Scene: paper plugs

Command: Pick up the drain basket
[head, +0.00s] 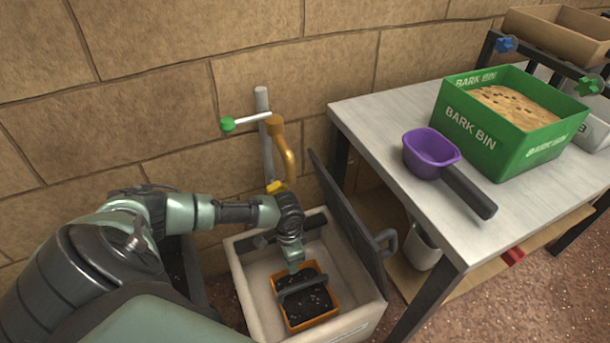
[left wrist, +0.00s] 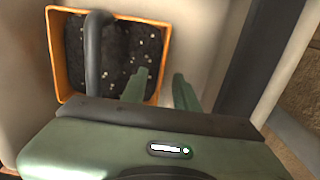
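The drain basket (head: 314,323) is an orange square tub filled with dark, pale-flecked matter, sitting inside a pale basin (head: 250,285). A dark arched handle (head: 305,286) spans the basket. The basket also shows in the left wrist view (left wrist: 54,50), with its handle (left wrist: 93,50) left of the fingers. My left gripper (head: 294,268) is over the back part of the basket. My right gripper is not in view.
A dark lid (head: 347,225) stands raised along the basin's right side. A tap (head: 284,145) with a green-tipped lever rises behind it. The table (head: 372,120) at right holds a purple scoop (head: 430,155) and a green bark bin (head: 490,145). A stone wall stands behind.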

